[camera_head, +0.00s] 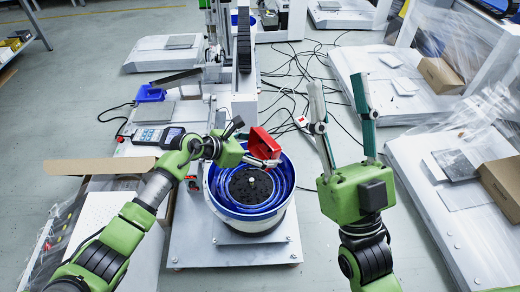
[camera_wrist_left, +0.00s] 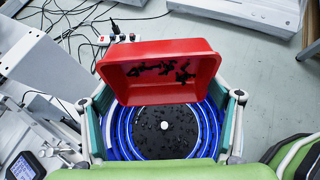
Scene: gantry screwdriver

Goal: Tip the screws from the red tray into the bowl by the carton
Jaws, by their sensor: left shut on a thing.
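The red tray (camera_head: 264,143) is tilted steeply above the round blue-ringed bowl (camera_head: 278,197), and its open side shows in the left wrist view (camera_wrist_left: 160,92). Dark screws (camera_wrist_left: 178,70) cling inside the tray in an uneven patch. More small dark pieces lie over the bowl's black centre (camera_wrist_left: 165,135). My left gripper (camera_head: 270,162) is shut on the tray, with a finger at each side of it in the wrist view. My right gripper (camera_head: 338,84) is open and empty, pointing away from me to the right of the bowl. The open cardboard carton (camera_head: 100,166) is left of the bowl.
A control box with a display (camera_head: 158,136) and a blue bin (camera_head: 151,93) stand beyond the carton. A gantry column (camera_head: 244,45) rises behind the bowl. Black cables and a white power strip (camera_head: 301,121) lie on the floor. White platforms with cartons (camera_head: 504,184) line the right.

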